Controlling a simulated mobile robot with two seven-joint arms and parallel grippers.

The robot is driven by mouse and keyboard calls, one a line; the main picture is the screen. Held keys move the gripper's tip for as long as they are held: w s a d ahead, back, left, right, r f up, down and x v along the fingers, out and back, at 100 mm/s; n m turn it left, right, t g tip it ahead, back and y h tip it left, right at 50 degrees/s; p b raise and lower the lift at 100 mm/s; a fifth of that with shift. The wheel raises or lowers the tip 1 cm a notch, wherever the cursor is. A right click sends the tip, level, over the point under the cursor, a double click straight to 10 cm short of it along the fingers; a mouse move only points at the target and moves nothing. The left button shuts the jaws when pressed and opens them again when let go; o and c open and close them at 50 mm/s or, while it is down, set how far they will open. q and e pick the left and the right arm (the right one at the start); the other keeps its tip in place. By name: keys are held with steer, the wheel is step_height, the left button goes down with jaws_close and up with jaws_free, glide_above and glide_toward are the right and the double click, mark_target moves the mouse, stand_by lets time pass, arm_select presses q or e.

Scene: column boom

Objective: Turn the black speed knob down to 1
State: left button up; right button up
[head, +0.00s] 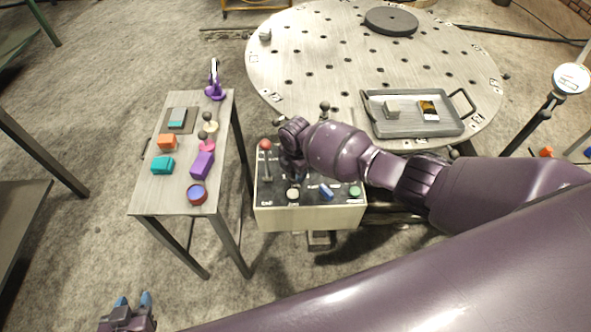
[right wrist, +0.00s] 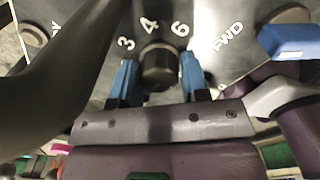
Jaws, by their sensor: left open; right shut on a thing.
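The black speed knob (right wrist: 158,62) shows in the right wrist view, with the numbers 3, 4 and 6 on the panel around it. Which number it points to cannot be made out. My right gripper (right wrist: 158,74) has its blue fingers on either side of the knob and is shut on it. In the head view my right wrist covers the knob on the control box (head: 275,216). My left gripper (head: 132,303) is open and empty at the bottom left of the head view, low over the floor and away from the box.
The box also carries a red-balled lever (head: 265,145), a pale button (head: 292,195), a blue switch (head: 327,191) and a green button (head: 355,192). A side table (head: 155,196) with several small objects stands left. A round perforated table (head: 330,60) with a grey tray (head: 400,128) stands behind.

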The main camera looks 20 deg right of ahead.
steer(key=shift+n, duration=0.6)
steer(key=o, duration=0.9)
steer(key=shift+r, duration=0.45)
step_height(320, 180, up, 10)
steer(key=shift+f+p, duration=0.1)
steer(key=shift+p, duration=0.95)
